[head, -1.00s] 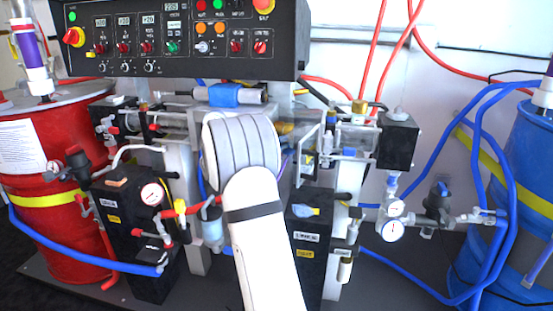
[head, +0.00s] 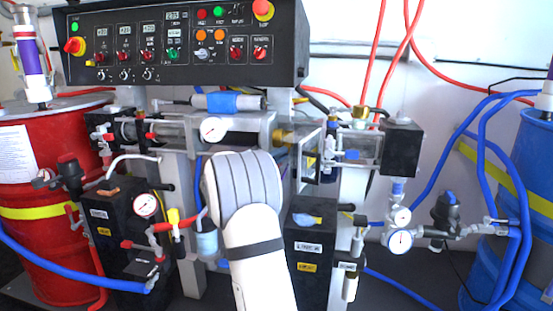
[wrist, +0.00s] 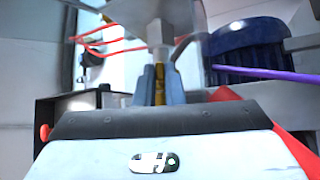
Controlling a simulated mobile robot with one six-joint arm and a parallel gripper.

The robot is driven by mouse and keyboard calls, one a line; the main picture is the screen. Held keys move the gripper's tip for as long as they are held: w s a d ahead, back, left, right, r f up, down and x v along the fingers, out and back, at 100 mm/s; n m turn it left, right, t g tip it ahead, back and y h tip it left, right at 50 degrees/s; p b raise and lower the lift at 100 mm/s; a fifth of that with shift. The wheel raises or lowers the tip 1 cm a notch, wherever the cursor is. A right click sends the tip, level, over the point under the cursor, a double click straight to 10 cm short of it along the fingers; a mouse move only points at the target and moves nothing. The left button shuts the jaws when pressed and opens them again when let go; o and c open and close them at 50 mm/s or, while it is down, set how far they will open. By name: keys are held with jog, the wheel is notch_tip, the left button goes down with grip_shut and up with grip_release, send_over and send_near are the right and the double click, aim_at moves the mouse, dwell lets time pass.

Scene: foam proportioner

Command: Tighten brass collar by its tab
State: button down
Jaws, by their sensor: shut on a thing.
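In the wrist view, my gripper (wrist: 159,86) points at the underside of a pale block. Its two grey-blue fingers are shut on a narrow brass-coloured piece (wrist: 159,92), which looks like the collar's tab. A brass-coloured stem (wrist: 157,64) shows just above the fingertips, under the block. The collar's full ring cannot be made out. In the head view, my white arm hides the gripper and whatever it holds.
A red drum (head: 55,240) stands at the left and a blue drum (head: 535,180) at the right. Gauges and valves (head: 400,238) stick out at the right. A control panel (head: 185,45) hangs above. Blue hoses (head: 479,170) run along the right side.

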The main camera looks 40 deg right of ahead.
jog(key=shift+d, duration=0.1)
jog(key=c, duration=1.5)
grip_release()
jog(key=p+v, duration=0.2)
jog(key=v, duration=0.6)
